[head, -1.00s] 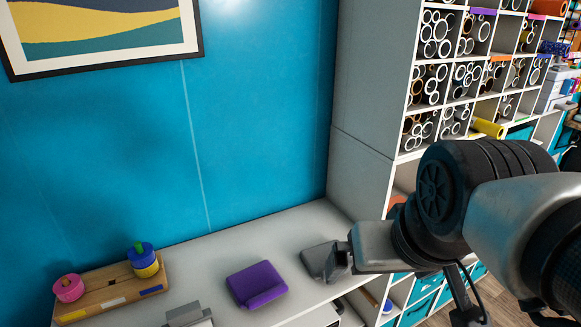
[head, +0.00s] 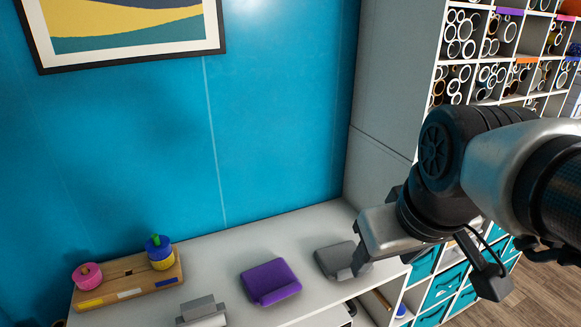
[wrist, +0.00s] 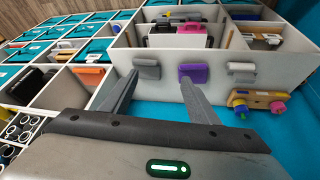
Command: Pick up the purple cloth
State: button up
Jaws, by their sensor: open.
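The purple cloth (head: 271,281) lies folded on the white counter (head: 300,230), between two grey items. It also shows in the wrist view (wrist: 194,74), just beyond my right-hand finger, whose tip slightly overlaps its lower edge. My gripper (wrist: 160,90) is open, with its fingers wide apart and nothing between them. In the head view my gripper (head: 366,262) is to the right of the purple cloth, by the grey folded cloth, and its fingertips are mostly hidden.
The grey folded cloth (head: 335,259) lies right of the purple one. A grey object (head: 203,312) stands to its left. A wooden holder (head: 128,281) with coloured rolls is farther left. A tall shelf unit (head: 383,90) and the blue wall (head: 280,110) bound the counter.

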jog(key=w+a+f+n+g, duration=0.1)
jog(key=w+a+n, duration=0.1)
jog(key=w+n, duration=0.1)
jog(key=w+a+f+n+g+b, duration=0.1)
jog(key=w+a+n, duration=0.2)
jog(key=w+n, duration=0.1)
jog(key=w+a+f+n+b, duration=0.1)
jog(key=w+a+n, duration=0.1)
jog(key=w+n, duration=0.1)
jog(key=shift+w+a+f+n+g, duration=0.15)
jog(key=shift+a+f+n+g, duration=0.1)
jog(key=shift+f+n+g, duration=0.25)
jog(key=shift+c, duration=0.9)
jog(key=n+g+b, duration=0.1)
jog(key=n+g, duration=0.1)
jog(key=n, duration=0.8)
send_over(281, 291)
notch_tip(281, 291, down, 8)
jog(key=f, duration=1)
jog(key=shift+w+d+f, duration=0.1)
jog(key=shift+d+f, duration=0.1)
jog(key=shift+f, duration=0.2)
jog(key=shift+a+f, duration=0.2)
jog(key=shift+f, duration=2.95)
grip_shut()
